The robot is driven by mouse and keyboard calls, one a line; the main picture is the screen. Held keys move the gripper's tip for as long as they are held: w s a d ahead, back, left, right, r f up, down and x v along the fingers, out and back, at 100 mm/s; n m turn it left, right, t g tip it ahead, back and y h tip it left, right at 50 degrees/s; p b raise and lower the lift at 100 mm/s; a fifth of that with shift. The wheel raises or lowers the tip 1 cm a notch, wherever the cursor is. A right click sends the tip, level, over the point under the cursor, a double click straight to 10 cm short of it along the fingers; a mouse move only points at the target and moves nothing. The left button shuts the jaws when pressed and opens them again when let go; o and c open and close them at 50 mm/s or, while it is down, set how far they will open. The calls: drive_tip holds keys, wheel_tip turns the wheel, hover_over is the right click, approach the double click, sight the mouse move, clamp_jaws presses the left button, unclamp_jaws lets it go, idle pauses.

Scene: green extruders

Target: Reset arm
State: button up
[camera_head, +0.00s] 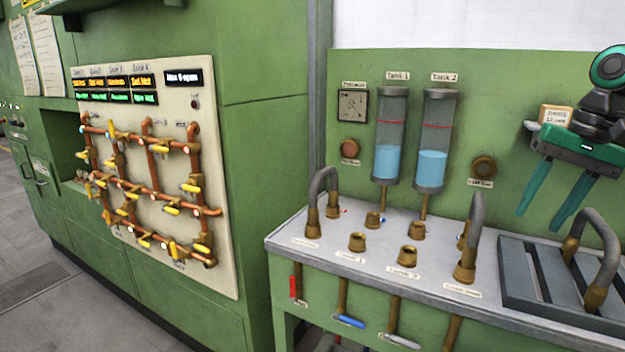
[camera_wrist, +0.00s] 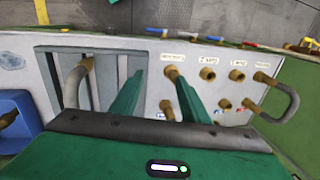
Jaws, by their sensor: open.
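My gripper (camera_head: 555,184) has teal fingers and is open and empty. It hangs at the right of the head view, in front of the green panel, above the grey bench top (camera_head: 338,225). In the wrist view my gripper (camera_wrist: 152,95) shows its two fingers spread apart over the bench. Nothing is between the fingers. A grey hose with brass ends (camera_head: 470,238) stands upright on the bench to the left of my gripper. Another hose (camera_head: 600,245) curves over a dark slatted tray (camera_head: 515,262) below it.
Tank 1 (camera_head: 388,135) and Tank 2 (camera_head: 436,140) hold blue liquid on the back panel. A curved hose (camera_head: 325,185) stands at the bench's left. A valve board (camera_head: 170,235) with orange pipes and yellow handles is at left. A blue object (camera_wrist: 20,110) sits at the wrist view's left edge.

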drive_tip(key=s+a+f+h, duration=0.1)
drive_tip(key=s+a+f, duration=0.1)
drive_tip(key=s+f, duration=0.7)
drive_tip(key=s+a+f+g+h, duration=0.1)
drive_tip(key=s+a+f, duration=0.1)
drive_tip(key=s+f, duration=0.7)
drive_tip(key=shift+s+a+f+g, duration=0.3)
drive_tip(key=shift+s+f, duration=0.1)
drive_tip(key=shift+s, duration=0.6)
drive_tip(key=shift+w+f, duration=0.2)
drive_tip(key=shift+w, duration=0.4)
drive_tip(key=shift+c, duration=0.7)
